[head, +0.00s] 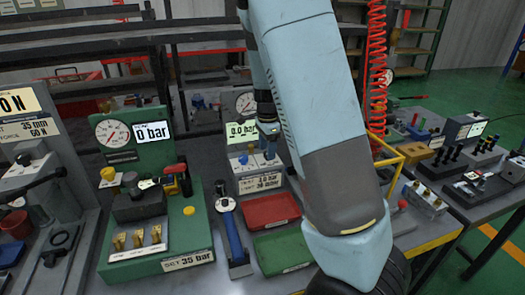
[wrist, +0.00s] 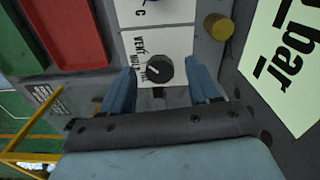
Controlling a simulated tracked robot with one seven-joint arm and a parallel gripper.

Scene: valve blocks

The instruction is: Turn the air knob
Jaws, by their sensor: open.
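A round black knob (wrist: 159,70) with a light pointer mark sits on a white label plate in the wrist view. The plate's lettering reads roughly VENT, HOLD and FILL, partly covered. My gripper (wrist: 161,88) is open, with one blue finger on each side of the knob and visible gaps between. I cannot tell how deep the fingertips reach beside it. In the head view my gripper (head: 268,138) points down at the panel under a pale display (head: 242,132) reading 0.0 bar. I cannot make out the knob there.
A brass knob (wrist: 218,26) stands close to the right finger. Red (head: 271,210) and green (head: 283,247) trays lie in front of the panel. A green valve block (head: 190,235) with a gauge and a blue-handled tool (head: 232,235) stand to the left.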

